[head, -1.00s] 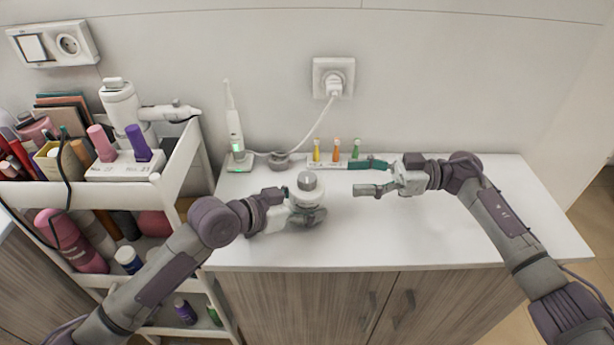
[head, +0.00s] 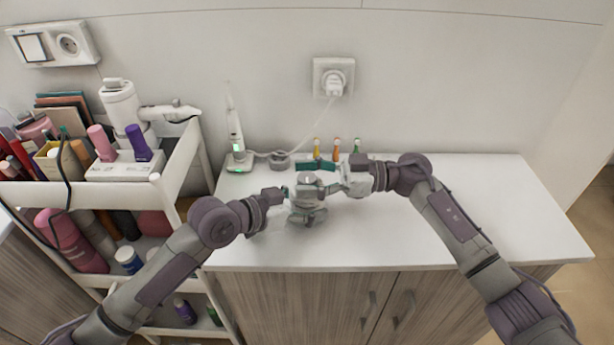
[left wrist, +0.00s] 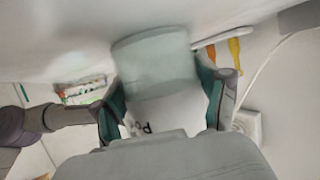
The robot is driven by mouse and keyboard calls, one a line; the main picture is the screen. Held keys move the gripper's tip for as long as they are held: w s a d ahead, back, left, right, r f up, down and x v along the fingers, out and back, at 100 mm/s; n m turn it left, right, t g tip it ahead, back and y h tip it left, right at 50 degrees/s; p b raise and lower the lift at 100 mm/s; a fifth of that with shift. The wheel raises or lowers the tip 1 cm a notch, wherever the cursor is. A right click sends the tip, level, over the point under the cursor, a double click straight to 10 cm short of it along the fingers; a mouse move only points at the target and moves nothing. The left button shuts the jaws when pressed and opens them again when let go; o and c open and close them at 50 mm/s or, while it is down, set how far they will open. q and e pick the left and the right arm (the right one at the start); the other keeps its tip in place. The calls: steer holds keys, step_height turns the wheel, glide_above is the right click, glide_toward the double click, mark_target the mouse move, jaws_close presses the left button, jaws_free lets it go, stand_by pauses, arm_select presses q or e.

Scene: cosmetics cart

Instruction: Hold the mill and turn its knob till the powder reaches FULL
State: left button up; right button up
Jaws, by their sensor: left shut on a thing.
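The mill (head: 303,216) stands on the white counter, with a grey-white knob (head: 307,178) on top. My left gripper (head: 297,206) is shut on the mill's body from the left. In the left wrist view the mill (left wrist: 157,72) sits between the teal fingertips (left wrist: 163,98). It shows a pale greenish clear part and a white part with partly hidden black lettering. The powder level and any FULL mark cannot be made out. My right gripper (head: 314,178) is open, with one finger behind the knob and one in front. Whether they touch it cannot be told.
An electric toothbrush (head: 235,130) on its charger stands behind left. Several small coloured sticks (head: 336,148) stand in a row behind the mill. A cosmetics cart (head: 183,166) stands at left. The counter's right side (head: 490,205) is clear.

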steer(key=c, duration=1.1)
steer(key=shift+n+g, duration=0.3)
steer(key=shift+g, duration=0.2)
steer(key=n+g+h, duration=0.1)
steer(key=n+g, duration=0.2)
steer(key=g, duration=0.1)
steer(key=shift+g, duration=0.3)
steer(key=shift+f+n+g+h, duration=0.15)
steer(key=shift+n+g+h, duration=0.55)
steer(key=shift+n+g, duration=0.5)
steer(key=shift+g+h, duration=0.3)
steer(key=shift+g, duration=0.3)
steer(key=o, duration=1.2)
